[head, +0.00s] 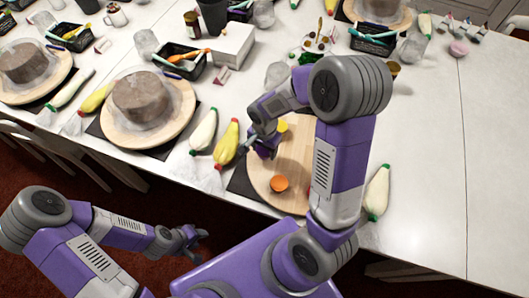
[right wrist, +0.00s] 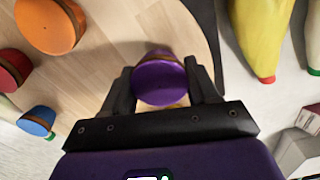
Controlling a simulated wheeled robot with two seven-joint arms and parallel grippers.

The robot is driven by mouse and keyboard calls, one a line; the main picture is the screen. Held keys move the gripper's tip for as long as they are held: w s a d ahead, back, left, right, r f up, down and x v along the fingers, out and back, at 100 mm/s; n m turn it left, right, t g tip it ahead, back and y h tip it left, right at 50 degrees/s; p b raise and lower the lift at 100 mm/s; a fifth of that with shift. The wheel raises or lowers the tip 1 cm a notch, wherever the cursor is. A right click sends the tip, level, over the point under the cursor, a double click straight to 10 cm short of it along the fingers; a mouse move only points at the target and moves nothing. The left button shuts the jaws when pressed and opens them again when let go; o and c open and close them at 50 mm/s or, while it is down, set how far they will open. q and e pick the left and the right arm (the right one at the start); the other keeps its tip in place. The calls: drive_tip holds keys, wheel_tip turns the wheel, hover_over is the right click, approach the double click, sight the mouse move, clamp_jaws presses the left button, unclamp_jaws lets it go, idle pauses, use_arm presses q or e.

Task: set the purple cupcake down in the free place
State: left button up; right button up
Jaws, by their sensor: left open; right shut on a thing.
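The purple cupcake (right wrist: 159,82) is between the fingers of my right gripper (right wrist: 162,88) in the right wrist view. My right gripper is shut on it, over the wooden turntable (right wrist: 110,75) near its rim. I cannot tell whether the cupcake touches the wood. In the head view my arm covers part of the turntable (head: 262,172). An orange cupcake (head: 279,184) and a yellow one (head: 282,125) show there. The right wrist view also shows the orange cupcake (right wrist: 48,25), a red one (right wrist: 10,68) and a blue one (right wrist: 36,120). My left gripper (head: 197,237) is open and empty, short of the table.
Yellow (head: 227,142) and white (head: 203,130) piping bags lie left of the turntable, and another white bag (head: 377,192) lies right of it. Turntables with covered brown cakes (head: 140,97) stand at the left. A white box (head: 222,45) stands behind. The table's right side is clear.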

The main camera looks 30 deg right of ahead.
wheel_tip(320, 180, down, 2)
drive_tip(key=shift+f, duration=0.15)
drive_tip(key=shift+f+b, duration=0.2)
drive_tip(key=shift+b, duration=0.2)
drive_tip(key=o, duration=1.1)
drive_tip(key=shift+r, duration=0.1)
drive_tip(key=shift+c, duration=0.2)
drive_tip(key=shift+r+p, duration=0.2)
drive_tip(key=shift+p, duration=0.15)
wheel_tip(320, 180, up, 12)
drive_tip(key=p, duration=0.3)
